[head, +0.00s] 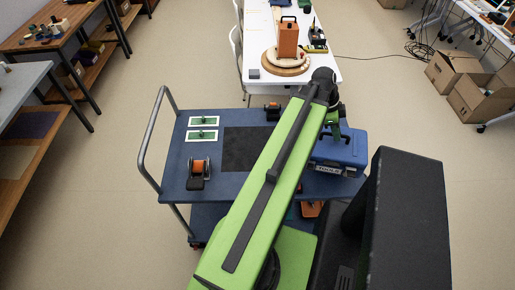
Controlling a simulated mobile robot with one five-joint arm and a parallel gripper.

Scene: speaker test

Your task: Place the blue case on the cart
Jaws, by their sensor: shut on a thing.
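The blue case (345,151), with a pale label on its front, is at the right end of the blue cart (212,150). My gripper (338,132) is shut on the top of the case, at its handle. My green arm crosses in front and hides part of the case's left side and part of the cart top. I cannot tell whether the case rests on the cart or hangs just above it. The cart has a dark mat (247,150) on its top and a grey push handle at the left.
On the cart lie two green-and-white plates (203,121), an orange reel (198,169) and a dark item (272,111) at the far edge. A white table (272,20) with an orange box (288,37) stands behind. Cardboard boxes (480,99) are at the right.

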